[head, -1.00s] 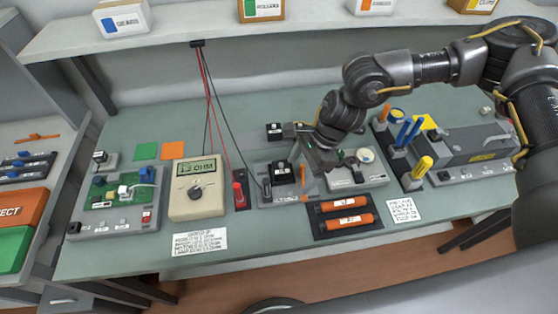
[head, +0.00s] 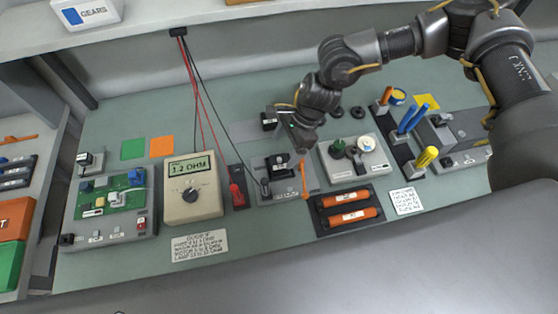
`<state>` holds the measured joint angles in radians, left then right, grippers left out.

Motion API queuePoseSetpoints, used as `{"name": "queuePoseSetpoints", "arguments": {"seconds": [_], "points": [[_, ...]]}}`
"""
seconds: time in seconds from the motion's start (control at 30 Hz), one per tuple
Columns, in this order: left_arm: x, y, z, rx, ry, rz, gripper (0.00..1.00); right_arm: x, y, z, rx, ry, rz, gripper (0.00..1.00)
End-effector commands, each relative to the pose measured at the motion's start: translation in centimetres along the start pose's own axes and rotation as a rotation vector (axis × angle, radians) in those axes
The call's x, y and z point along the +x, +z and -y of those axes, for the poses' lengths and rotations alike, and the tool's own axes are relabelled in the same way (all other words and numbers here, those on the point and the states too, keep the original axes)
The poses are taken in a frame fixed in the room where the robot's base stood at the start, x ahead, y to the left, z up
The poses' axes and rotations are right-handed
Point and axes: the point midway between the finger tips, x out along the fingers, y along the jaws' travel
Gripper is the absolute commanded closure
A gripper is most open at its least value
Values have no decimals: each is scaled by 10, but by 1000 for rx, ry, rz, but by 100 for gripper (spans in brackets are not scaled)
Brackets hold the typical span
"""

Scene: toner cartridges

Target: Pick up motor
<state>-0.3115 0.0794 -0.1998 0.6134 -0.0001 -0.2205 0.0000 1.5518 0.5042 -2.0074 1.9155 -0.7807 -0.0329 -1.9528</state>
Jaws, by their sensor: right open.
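A small black block with a pale label (head: 269,121) stands at the back middle of the bench and may be the motor. A black part (head: 280,166) also sits on the grey test fixture (head: 268,197) in front of it; I cannot tell for certain which is the motor. My right gripper (head: 292,127) is open, angled down just right of the back block and behind the fixture. Its fingers are small and partly hidden by its own wrist, so I cannot tell whether it touches the block. My left gripper is out of view.
A beige meter (head: 193,192) with red and black leads stands left of the fixture. A dark tray with orange cartridges (head: 350,216) lies in front right. A shelf (head: 170,28) overhangs the back.

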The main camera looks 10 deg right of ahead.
Motion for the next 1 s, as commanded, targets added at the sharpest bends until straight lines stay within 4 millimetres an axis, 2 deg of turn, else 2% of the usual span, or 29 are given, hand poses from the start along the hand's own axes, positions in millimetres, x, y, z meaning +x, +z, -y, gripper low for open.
{"name": "queuePoseSetpoints", "arguments": {"seconds": [0.23, 0.33, 0.47, 0.63, 0.9, 0.93, 1.0], "points": [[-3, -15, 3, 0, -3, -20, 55, 10, 0, 0, -1, 0, 0, 22], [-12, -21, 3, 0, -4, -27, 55, 15, 0, -1, 1, 2, 0, 22], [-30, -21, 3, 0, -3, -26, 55, 33, -1, -2, 1, 3, -1, 22], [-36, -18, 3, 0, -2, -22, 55, 56, -3, -2, 0, 1, 0, 22], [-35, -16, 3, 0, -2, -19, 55, 62, -4, -1, -1, -1, 1, 22], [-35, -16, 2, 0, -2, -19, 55, 62, -4, -1, -1, -1, 1, 23], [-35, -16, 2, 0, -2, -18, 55, 62, -4, -1, 0, -1, 1, 32]]}}
